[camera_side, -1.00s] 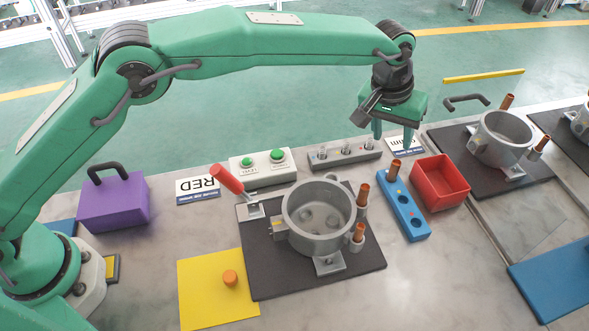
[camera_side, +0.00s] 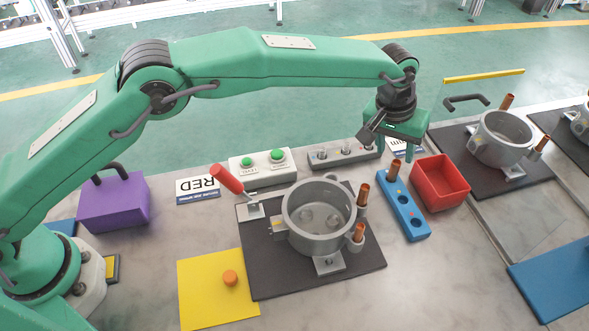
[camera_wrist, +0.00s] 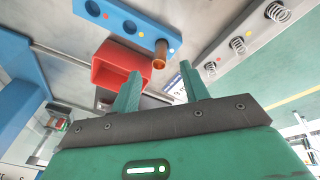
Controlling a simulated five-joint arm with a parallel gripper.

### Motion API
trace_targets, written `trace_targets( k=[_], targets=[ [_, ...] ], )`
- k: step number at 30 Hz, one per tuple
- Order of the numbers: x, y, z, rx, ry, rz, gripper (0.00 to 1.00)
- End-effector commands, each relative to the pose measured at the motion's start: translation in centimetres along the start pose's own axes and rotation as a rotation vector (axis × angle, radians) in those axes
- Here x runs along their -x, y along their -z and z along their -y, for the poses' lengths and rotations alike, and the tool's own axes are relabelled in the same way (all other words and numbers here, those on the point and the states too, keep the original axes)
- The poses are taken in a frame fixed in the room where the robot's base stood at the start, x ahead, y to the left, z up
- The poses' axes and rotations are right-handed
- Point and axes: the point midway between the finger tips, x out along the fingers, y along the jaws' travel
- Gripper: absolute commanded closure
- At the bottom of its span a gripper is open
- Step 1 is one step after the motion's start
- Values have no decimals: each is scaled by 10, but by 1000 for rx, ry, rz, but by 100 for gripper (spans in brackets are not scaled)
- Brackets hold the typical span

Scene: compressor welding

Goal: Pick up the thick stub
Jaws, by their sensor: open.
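A copper-coloured stub (camera_side: 394,171) stands upright at the far end of the blue block (camera_side: 410,215). It also shows in the wrist view (camera_wrist: 160,52), ahead of the fingertips. I cannot tell its thickness against the other stubs. My gripper (camera_side: 394,152) is open and empty, with its fingers pointing down behind this stub. In the wrist view its two fingers (camera_wrist: 160,80) stand well apart, and the stub lies between their lines without touching them. The block's other holes look empty.
A red bin (camera_side: 440,183) stands right of the blue block. A grey rack with springs (camera_side: 343,154) is to the left of my gripper. A silver compressor shell (camera_side: 318,215) with two copper stubs sits on a black mat in front. A yellow mat (camera_side: 205,300) carries an orange piece.

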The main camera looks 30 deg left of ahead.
Motion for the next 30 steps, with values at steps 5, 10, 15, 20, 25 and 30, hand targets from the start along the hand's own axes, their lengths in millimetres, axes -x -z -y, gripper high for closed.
trace_targets(
  k=[5,10,15,20,25,30],
  targets=[
    [-17,1,0,0,1,1,55],
    [-36,2,0,0,2,2,55],
    [-46,2,0,0,0,0,55],
    [-48,2,0,0,0,0,55],
    [-47,2,0,0,0,0,55],
    [-47,2,0,0,0,0,55]
  ],
)
